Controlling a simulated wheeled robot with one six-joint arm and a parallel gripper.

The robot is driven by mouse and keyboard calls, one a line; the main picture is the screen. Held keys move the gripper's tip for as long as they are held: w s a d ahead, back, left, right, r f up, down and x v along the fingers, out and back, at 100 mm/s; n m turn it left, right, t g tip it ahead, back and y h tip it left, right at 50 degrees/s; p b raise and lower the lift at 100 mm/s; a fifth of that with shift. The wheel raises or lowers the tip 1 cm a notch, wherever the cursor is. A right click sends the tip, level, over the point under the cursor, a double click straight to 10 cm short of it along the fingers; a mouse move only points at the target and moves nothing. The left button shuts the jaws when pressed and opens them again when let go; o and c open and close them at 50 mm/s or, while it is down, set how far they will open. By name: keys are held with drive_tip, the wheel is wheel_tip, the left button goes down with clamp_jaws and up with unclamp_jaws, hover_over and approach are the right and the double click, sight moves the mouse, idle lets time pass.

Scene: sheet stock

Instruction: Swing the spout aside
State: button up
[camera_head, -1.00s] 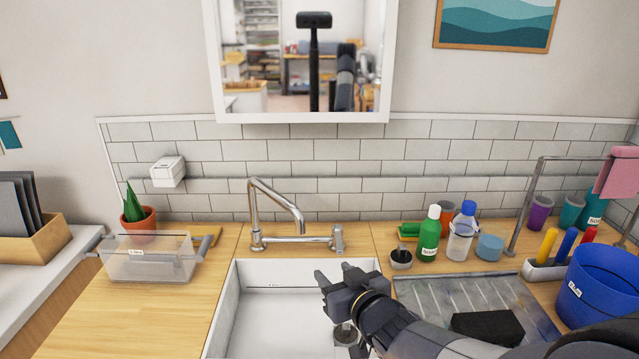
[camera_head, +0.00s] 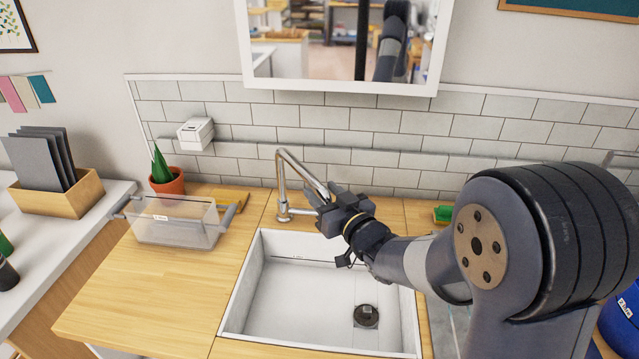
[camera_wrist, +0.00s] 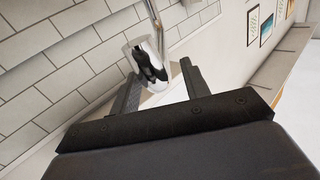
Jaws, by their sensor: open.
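The chrome spout (camera_head: 303,172) rises from the tap base at the back left of the sink and bends down to the right. Its outlet end (camera_wrist: 148,62) shows in the wrist view, close ahead and toward the left finger. My gripper (camera_head: 328,196) is at the lower end of the spout, over the back of the sink, and hides the outlet in the head view. In the wrist view my gripper (camera_wrist: 160,78) is open, with the outlet in line with the gap between its fingers. I cannot tell whether either finger touches it. The tap's right-hand part is hidden behind my gripper.
The white sink (camera_head: 310,290) is empty, with a dark drain (camera_head: 366,316). A clear plastic bin (camera_head: 180,225) and a potted plant (camera_head: 167,180) stand to the left. A tiled wall (camera_head: 330,115) with a rail is close behind the tap. The front left worktop is clear.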

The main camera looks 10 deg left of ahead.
drive_tip(key=shift+x, duration=1.15)
drive_tip(key=shift+c, duration=0.2)
clamp_jaws()
